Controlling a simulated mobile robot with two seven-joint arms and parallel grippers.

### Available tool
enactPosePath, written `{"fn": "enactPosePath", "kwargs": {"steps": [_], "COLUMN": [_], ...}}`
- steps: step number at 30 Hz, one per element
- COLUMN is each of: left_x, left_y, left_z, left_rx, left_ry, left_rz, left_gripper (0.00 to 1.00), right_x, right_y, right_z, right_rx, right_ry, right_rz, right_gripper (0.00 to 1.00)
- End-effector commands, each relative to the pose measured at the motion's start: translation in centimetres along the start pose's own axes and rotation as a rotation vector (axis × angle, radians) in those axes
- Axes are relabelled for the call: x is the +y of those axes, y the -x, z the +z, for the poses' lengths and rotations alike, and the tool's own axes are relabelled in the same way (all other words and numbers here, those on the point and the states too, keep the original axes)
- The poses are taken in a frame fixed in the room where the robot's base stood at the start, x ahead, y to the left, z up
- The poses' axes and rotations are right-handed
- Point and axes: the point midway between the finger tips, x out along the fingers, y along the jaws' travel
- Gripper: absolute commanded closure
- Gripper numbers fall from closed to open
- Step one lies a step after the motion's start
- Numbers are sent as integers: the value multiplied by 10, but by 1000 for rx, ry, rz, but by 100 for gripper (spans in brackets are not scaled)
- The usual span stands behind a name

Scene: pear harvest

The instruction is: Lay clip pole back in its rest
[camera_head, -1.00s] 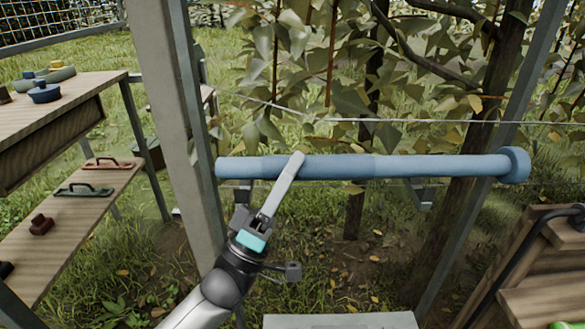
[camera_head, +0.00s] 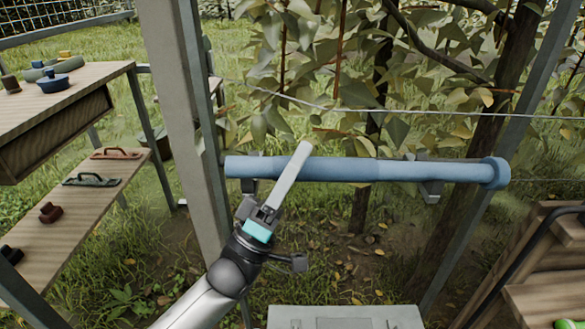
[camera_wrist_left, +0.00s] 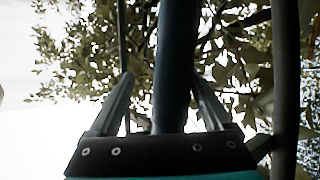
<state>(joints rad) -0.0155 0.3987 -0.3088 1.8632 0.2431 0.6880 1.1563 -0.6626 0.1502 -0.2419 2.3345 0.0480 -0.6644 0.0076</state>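The clip pole (camera_head: 400,170) is a long blue rod with a wider collar at its right end. It lies level across the middle of the head view. Grey rest brackets show under it, one at the right (camera_head: 431,191) and one at the left (camera_head: 249,187); the pole appears to sit on them. My left gripper (camera_head: 306,148) is at the pole's left half, with one finger crossing in front of it. In the left wrist view the pole (camera_wrist_left: 175,60) runs between the two spread fingers, with a gap visible on the left. My right gripper is not in view.
A grey post (camera_head: 172,110) stands left of the pole, and a slanted metal post (camera_head: 485,190) at its right end. Wires and leafy branches (camera_head: 350,60) are behind.

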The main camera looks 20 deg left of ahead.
Motion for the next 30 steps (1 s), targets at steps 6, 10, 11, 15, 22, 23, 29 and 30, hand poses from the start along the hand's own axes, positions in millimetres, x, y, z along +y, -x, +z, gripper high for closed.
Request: {"fn": "enactPosePath", "kwargs": {"steps": [6, 10, 11, 15, 22, 23, 29, 30], "left_x": [-29, -21, -19, -9, 3, 4, 9, 9], "left_y": [37, 60, 67, 94, 133, 137, 151, 152], "left_z": [3, 2, 2, 2, 2, 2, 2, 2], "left_rx": [-16, -14, -14, -10, -5, -4, -2, -2], "left_ry": [24, 18, 16, 8, -1, -2, -5, -6], "left_rz": [-98, -77, -71, -45, -11, -6, 8, 10], "left_gripper": [17, 17, 17, 17, 17, 17, 17, 17], "right_x": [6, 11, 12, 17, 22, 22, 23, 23], "right_y": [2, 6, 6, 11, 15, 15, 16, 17], "right_z": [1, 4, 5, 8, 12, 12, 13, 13], "right_rx": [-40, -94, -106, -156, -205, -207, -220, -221], "right_ry": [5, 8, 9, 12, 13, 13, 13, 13], "right_rz": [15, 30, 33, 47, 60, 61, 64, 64], "right_gripper": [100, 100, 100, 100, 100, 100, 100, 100]}}
